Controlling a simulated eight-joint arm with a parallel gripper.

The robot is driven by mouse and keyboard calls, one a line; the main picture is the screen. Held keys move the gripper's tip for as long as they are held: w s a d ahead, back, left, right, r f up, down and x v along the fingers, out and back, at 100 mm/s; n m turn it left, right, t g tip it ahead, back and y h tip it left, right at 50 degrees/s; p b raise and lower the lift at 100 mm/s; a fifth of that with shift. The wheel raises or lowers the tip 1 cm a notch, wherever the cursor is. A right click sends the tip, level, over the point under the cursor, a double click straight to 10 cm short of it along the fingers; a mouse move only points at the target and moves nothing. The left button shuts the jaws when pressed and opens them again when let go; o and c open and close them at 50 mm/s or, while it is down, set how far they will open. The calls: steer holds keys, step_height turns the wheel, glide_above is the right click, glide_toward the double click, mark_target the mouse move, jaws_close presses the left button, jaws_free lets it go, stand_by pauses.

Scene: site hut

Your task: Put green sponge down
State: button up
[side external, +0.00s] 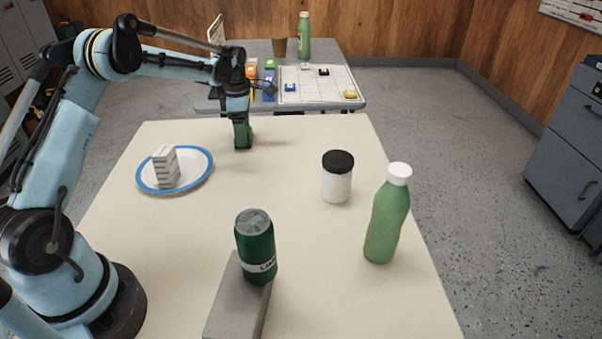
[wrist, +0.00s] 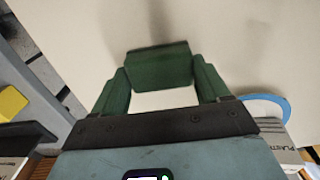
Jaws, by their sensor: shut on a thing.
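The green sponge (wrist: 160,66) is a dark green block between my gripper's two green fingers in the wrist view. My gripper (side external: 242,128) is shut on it and points down over the far left part of the cream table (side external: 290,160). In the side view the sponge and the fingers merge into one small green shape low over the tabletop. I cannot tell whether the sponge touches the table.
A blue-rimmed plate (side external: 207,171) with a striped white block (side external: 165,167) lies left of my gripper. A black-lidded jar (side external: 337,178), green bottle (side external: 387,218) and green can (side external: 256,246) on a grey block (side external: 236,300) stand nearer. A cluttered grey table (side external: 355,104) stands beyond.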

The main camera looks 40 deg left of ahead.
steer(key=o, duration=1)
steer(key=shift+f, duration=0.1)
step_height(320, 180, up, 12)
steer(key=s+d+r+m+t, duration=0.2)
steer(key=s+d+r+m, duration=0.1)
steer(key=d+r+m, duration=0.3)
steer(key=s+d+f+m+t, duration=0.2)
steer(key=s+d+m, duration=0.5)
steer(key=m, duration=0.3)
steer(key=s+d+f+m+t, duration=0.3)
steer(key=s+d+m, duration=0.4)
steer(key=s+m, duration=0.3)
steer(key=shift+d+f+m, duration=0.25)
steer(key=shift+m, duration=0.25)
